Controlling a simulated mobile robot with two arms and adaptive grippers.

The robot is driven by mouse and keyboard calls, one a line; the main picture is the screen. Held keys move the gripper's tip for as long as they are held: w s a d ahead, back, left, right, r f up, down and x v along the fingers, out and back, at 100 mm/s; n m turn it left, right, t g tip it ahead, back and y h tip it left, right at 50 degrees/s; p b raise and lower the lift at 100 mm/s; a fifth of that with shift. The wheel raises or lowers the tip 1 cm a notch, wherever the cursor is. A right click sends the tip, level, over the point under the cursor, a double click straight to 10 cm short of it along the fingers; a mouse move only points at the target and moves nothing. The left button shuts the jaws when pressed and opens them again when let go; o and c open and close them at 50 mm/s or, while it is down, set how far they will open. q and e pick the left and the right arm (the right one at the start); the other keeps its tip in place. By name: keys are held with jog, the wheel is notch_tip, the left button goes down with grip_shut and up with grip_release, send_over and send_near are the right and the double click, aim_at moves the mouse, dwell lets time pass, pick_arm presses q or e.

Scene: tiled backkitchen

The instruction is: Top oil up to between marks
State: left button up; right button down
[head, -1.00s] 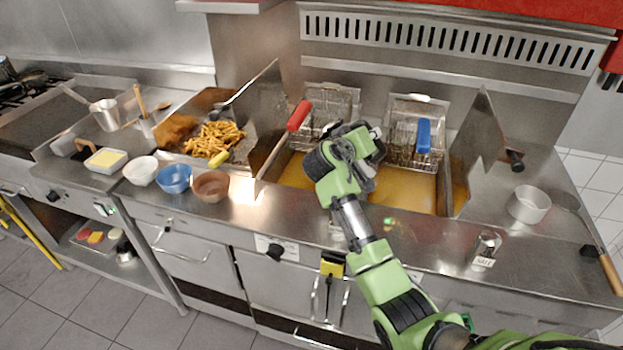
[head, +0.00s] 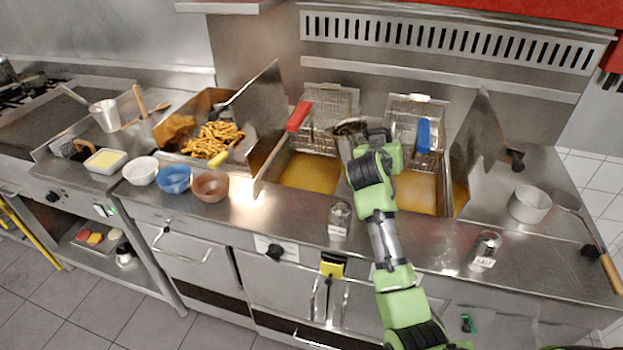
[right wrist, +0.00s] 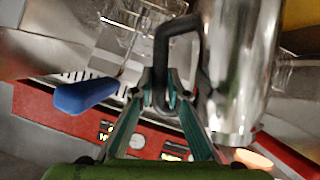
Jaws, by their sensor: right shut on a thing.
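The fryer has two vats of golden oil, a left vat (head: 310,173) and a right vat (head: 415,192). My right gripper (right wrist: 162,95) is shut on the black handle of a shiny metal jug (right wrist: 238,65). In the head view my right gripper (head: 368,140) is over the fryer, near the divider between the vats. The jug's round top (head: 350,127) shows just behind it; the rest is mostly hidden by my arm. I cannot tell whether oil is pouring. The level marks cannot be made out. My left gripper is out of view.
Baskets with a red handle (head: 298,116) and a blue handle (head: 424,135) hang behind the vats. A clear shaker (head: 339,218) and a salt shaker (head: 485,250) stand on the front ledge. Bowls and fries are left; a metal pot (head: 529,204) is right.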

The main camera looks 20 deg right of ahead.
jog(key=shift+w+r, duration=0.1)
jog(key=f, duration=0.1)
jog(key=s+d+f+m+y+b, duration=0.1)
jog(key=d+f+m, duration=0.1)
jog(key=shift+s+d+f+t, duration=0.2)
jog(key=shift+s+f+t, duration=0.05)
jog(key=shift+s+t, duration=0.15)
dwell(0.4)
